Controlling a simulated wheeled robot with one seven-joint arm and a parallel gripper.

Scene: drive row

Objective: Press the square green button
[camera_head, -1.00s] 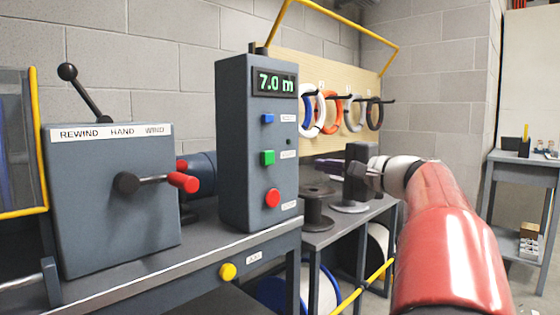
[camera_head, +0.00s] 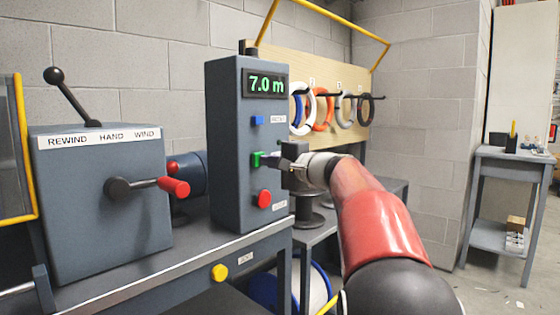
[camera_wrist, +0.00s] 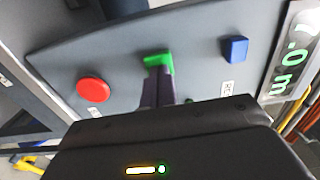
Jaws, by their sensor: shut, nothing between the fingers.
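The square green button (camera_head: 257,160) is on the front face of a tall grey control box (camera_head: 228,150), between a blue square button (camera_head: 257,120) above and a round red button (camera_head: 263,199) below. My gripper (camera_head: 268,160) comes from the right with its fingertips at the green button. In the wrist view the green button (camera_wrist: 158,62) shows just beyond the shut fingers (camera_wrist: 158,85), which overlap its lower part. I cannot tell for sure whether they touch it. The fingers hold nothing. The display (camera_head: 265,83) reads 7.0 m.
A grey box with levers (camera_head: 105,200) stands left of the control box. A yellow button (camera_head: 219,272) is on the bench front. Coloured coils (camera_head: 322,108) hang on a board behind. A small side table (camera_head: 500,160) stands far right; floor before it is mostly clear.

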